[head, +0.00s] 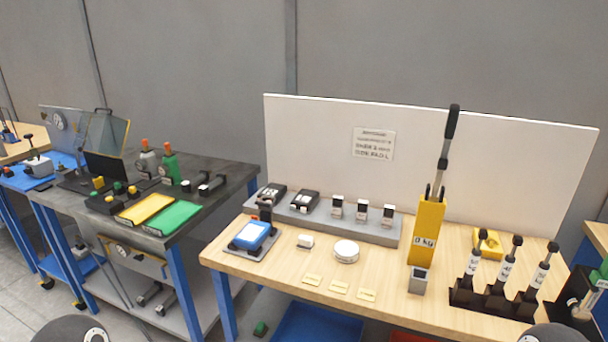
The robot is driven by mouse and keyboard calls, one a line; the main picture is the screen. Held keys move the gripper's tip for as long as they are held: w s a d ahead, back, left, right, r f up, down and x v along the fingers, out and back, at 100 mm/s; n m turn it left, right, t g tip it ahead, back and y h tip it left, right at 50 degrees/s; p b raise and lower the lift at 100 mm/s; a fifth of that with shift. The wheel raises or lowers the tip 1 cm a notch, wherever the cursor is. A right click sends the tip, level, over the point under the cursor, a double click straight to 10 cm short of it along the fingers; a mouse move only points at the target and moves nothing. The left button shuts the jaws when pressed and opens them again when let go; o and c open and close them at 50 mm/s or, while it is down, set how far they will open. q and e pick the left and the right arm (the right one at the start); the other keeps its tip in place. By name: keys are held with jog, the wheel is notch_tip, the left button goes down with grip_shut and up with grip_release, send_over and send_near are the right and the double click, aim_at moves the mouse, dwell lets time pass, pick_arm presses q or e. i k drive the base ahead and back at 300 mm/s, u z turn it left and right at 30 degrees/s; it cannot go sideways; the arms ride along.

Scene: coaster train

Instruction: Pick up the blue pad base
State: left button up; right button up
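Neither of my grippers shows in the head view. Only dark rounded parts, probably of my arms, show at the bottom left and bottom right edges.
A white block (305,241) and a round white disc (346,251) lie right of the pad. A grey shelf (330,223) with several devices stands behind. A yellow post (426,232) with a tall lever stands further right. A dark table (185,225) holds yellow and green mats.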

aim_at(252, 237)
jog(key=u, duration=0.05)
jog(key=k, duration=0.55)
jog(key=z, duration=0.05)
jog(key=i, duration=0.85)
jog(key=u, duration=0.6)
jog(key=i, duration=0.55)
jog(key=u, duration=0.4)
